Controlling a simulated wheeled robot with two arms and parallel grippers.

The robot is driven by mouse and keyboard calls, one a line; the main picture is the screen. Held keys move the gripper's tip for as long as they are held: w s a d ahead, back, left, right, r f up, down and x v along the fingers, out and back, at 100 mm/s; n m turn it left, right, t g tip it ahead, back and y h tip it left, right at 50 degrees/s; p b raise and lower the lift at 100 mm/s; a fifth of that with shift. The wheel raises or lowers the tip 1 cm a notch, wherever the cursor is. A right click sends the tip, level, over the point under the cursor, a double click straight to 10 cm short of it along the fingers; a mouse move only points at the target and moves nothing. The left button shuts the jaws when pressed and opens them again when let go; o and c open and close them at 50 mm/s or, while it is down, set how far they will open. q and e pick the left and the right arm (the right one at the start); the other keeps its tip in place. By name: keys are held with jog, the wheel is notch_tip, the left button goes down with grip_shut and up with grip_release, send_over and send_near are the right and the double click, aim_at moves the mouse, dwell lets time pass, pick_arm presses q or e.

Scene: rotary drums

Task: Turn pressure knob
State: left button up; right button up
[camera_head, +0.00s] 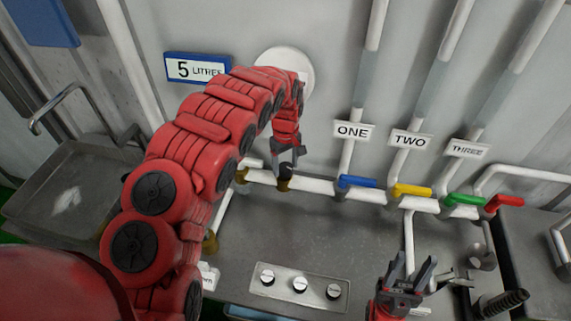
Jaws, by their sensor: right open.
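A small dark knob (285,171) on a brass fitting sits on the white horizontal pipe (318,185); I cannot tell for sure that it is the pressure knob. My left gripper (286,160) points down right at this knob. Whether its fingers touch or grip the knob is too small to tell. A round white gauge (294,54) on the wall is partly hidden behind my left arm. My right gripper (405,274) is open and empty at the lower right, over the grey counter, with its fingers pointing up.
Blue (357,181), yellow (411,190), green (464,199) and red (504,203) valve handles line the pipe. A metal tray (62,190) is at left. Open counter (330,235) lies between my grippers.

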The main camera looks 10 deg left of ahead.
pick_arm(q)
jog(key=shift+o, duration=1.1)
notch_tip(320, 180, up, 6)
jog(key=p, duration=0.5)
jog(key=shift+w+a+r, duration=0.1)
jog(key=shift+a+r, duration=0.05)
jog(key=shift+r, duration=0.1)
notch_tip(320, 180, up, 2)
jog(key=shift+r+p, duration=0.2)
jog(key=shift+p, duration=0.1)
notch_tip(320, 180, up, 8)
jog(key=b, duration=0.3)
send_over(285, 166)
jog(key=shift+r, duration=0.25)
